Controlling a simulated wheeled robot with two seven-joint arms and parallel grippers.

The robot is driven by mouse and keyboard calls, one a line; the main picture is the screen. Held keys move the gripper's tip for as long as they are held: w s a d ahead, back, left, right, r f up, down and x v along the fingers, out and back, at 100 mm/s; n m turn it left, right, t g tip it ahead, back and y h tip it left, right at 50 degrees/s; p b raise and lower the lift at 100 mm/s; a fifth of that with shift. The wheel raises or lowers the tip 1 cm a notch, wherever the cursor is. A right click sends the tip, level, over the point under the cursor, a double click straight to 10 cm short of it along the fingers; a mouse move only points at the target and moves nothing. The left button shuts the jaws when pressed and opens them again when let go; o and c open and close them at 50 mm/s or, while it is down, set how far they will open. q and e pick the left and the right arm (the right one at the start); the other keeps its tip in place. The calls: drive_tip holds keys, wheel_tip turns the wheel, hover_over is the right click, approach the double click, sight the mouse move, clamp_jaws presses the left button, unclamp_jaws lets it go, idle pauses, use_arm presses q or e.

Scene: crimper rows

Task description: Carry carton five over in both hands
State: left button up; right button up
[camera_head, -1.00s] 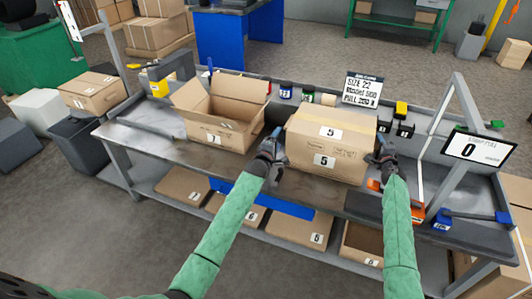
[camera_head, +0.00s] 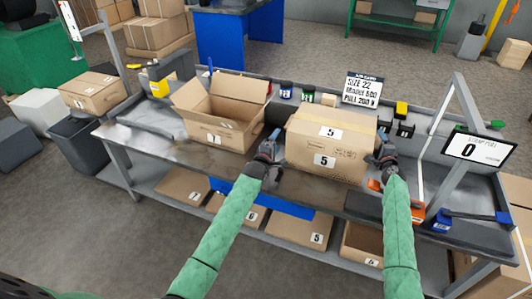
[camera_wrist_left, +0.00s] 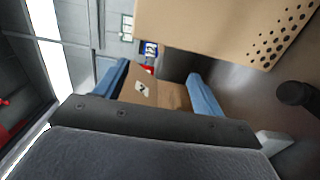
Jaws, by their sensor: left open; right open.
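Carton five (camera_head: 331,146) is a closed brown box with a "5" label on its top and front. It stands on the grey workbench (camera_head: 166,149) right of the middle. My left gripper (camera_head: 272,146) is open beside the carton's left side, with a small gap showing. My right gripper (camera_head: 384,149) is open close at the carton's right side; I cannot tell if it touches. In the left wrist view a brown box with a label (camera_wrist_left: 155,92) shows between the two blue fingers of my left gripper (camera_wrist_left: 160,85).
An open carton labelled "1" (camera_head: 220,133) stands left of my left gripper. An orange tool (camera_head: 377,185) lies near the right hand. A sign and small containers line the bench's back. A "0" display (camera_head: 479,148) stands right. Flat cartons (camera_head: 302,229) lie on the lower shelf.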

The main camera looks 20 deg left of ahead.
drive_tip(key=v, duration=0.7)
drive_tip(key=shift+s, duration=0.15)
drive_tip(key=shift+d, duration=0.1)
use_arm(q)
drive_tip(key=shift+w+a, duration=0.2)
drive_tip(key=shift+a, duration=2.25)
drive_tip(key=shift+f+b, duration=0.55)
drive_tip(key=shift+f, duration=0.15)
use_arm(e)
drive_tip(key=d, duration=0.5)
drive_tip(key=shift+s, duration=0.2)
